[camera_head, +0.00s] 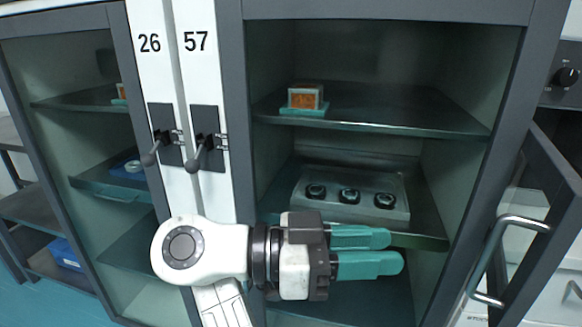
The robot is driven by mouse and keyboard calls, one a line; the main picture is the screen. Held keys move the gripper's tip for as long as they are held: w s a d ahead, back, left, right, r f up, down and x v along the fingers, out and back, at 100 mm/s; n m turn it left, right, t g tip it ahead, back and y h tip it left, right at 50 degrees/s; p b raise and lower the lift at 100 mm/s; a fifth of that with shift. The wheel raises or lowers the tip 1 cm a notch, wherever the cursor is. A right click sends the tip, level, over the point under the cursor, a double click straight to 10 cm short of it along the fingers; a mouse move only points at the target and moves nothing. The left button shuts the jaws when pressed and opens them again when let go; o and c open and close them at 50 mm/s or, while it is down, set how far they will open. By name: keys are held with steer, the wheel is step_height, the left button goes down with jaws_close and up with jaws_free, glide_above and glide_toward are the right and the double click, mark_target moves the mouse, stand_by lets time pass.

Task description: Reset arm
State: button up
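My gripper (388,251) is in the lower middle of the head view, in front of the open cabinet (237,150). Its two teal fingers point to the right, one above the other. A narrow gap shows between them, and nothing is seen held there. My white arm comes up from the bottom and bends to the right. The fingers overlap the lower shelf in the picture. How far they are from the shelf is hard to tell.
A metal tray (375,212) with several round black-rimmed items sits on the middle shelf. A small orange box (304,97) stands on the upper shelf (420,112). The cabinet door (545,240) with a metal handle (484,255) stands open at right. Door latches (204,145) project at left.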

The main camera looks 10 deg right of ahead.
steer(key=s+d+f+n+t+y, duration=0.2)
steer(key=s+d+f+n+y, duration=0.3)
steer(key=d+f, duration=0.7)
steer(key=d+f+n+t+y, duration=0.15)
steer(key=d+f+n, duration=0.55)
steer(key=f, duration=0.8)
steer(key=s+a+f+n+y, duration=0.25)
steer(key=s+f+y, duration=0.25)
steer(key=s+f, duration=0.25)
steer(key=s+a+f+n+y, duration=0.2)
steer(key=s+f+n+y, duration=0.25)
steer(key=s+f, duration=0.35)
step_height(320, 180, up, 19)
steer(key=s+y+p, duration=0.1)
steer(key=p, duration=1.7)
steer(key=shift+a+r, duration=0.2)
steer(key=shift+a, duration=0.2)
